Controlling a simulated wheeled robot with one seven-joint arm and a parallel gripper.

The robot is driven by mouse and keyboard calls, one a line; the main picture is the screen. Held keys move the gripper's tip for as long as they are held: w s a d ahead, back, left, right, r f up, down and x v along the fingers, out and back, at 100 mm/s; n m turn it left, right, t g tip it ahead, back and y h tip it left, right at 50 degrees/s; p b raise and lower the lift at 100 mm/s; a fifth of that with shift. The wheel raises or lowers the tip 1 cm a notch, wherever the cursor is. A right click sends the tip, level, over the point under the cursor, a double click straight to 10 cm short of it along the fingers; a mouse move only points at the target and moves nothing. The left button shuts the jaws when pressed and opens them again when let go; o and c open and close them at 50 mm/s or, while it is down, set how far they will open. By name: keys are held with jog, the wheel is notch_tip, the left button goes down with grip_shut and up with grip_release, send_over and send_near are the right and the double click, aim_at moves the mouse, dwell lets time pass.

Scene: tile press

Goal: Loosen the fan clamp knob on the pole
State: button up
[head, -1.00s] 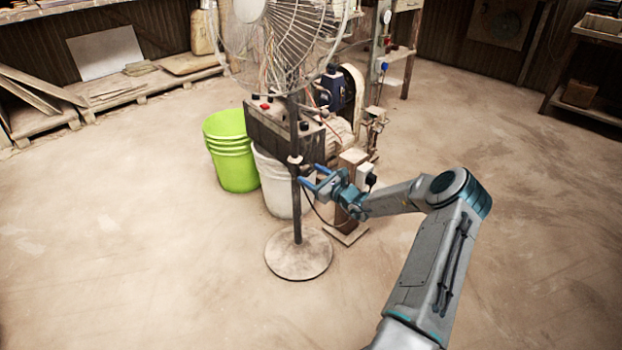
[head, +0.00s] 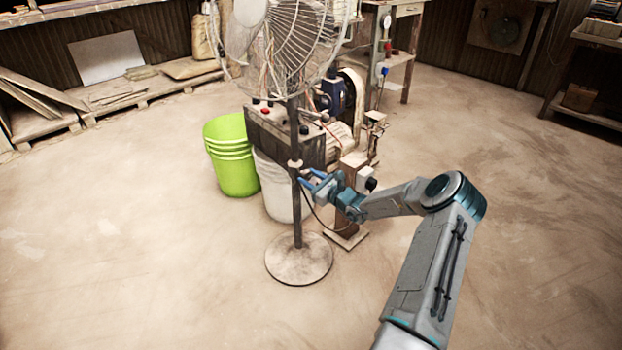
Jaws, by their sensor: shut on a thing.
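The pedestal fan (head: 290,45) stands upright on a round base (head: 299,262). Its dark pole (head: 297,215) carries a pale clamp collar (head: 295,163) below the control box. My gripper (head: 305,180) is at the right side of the pole, just below the collar, with its blue fingers pointing left. The fingers are shut on the clamp knob, which is small and mostly hidden between them.
A green bucket stack (head: 232,160) and a white bucket (head: 275,190) stand behind the pole to the left. A control box (head: 285,135), a motor machine and a wooden post (head: 350,205) stand close behind my gripper. The floor in front is clear.

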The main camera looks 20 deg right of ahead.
jog(key=n+p, duration=0.1)
jog(key=n, duration=0.4)
jog(key=n+b, duration=0.1)
jog(key=n, duration=0.5)
jog(key=shift+d+f+b, duration=0.1)
jog(key=shift+b, duration=0.2)
jog(key=n+b, duration=0.3)
jog(key=n, duration=0.1)
jog(key=shift+f+n+b, duration=0.1)
jog(key=shift+n+b, duration=0.2)
jog(key=n+b, duration=0.2)
jog(key=shift+n, duration=0.3)
jog(key=shift+r+n+b, duration=0.2)
jog(key=shift+n+b, duration=0.3)
jog(key=shift+n, duration=2.2)
jog(key=o, duration=1)
